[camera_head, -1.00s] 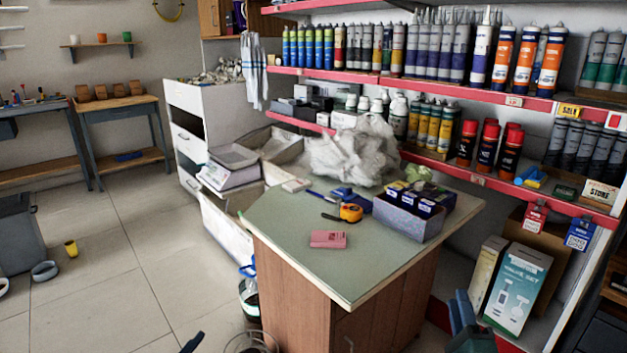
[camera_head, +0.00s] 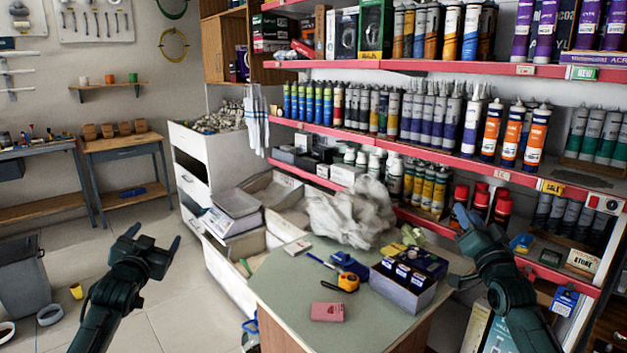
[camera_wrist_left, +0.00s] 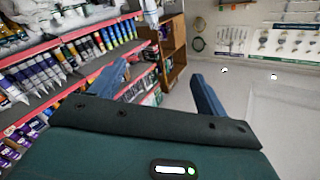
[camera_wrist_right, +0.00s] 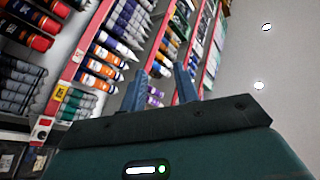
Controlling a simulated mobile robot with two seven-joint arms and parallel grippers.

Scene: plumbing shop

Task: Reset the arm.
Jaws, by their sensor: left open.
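My left gripper (camera_head: 154,240) is raised over the floor left of the counter in the head view. In the left wrist view its two blue fingers (camera_wrist_left: 160,85) stand wide apart with nothing between them. My right gripper (camera_head: 468,216) is raised at the right, in front of the shelves and past the counter's right side. In the right wrist view its fingers (camera_wrist_right: 163,82) stand apart with a narrower gap, and nothing is held between them.
The counter (camera_head: 272,290) holds a pink block (camera_head: 327,312), a tape measure (camera_head: 347,283), a box of small cartons (camera_head: 405,292) and a crumpled plastic bag (camera_head: 350,215). Shelves (camera_head: 400,65) of tubes and cans stand behind it.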

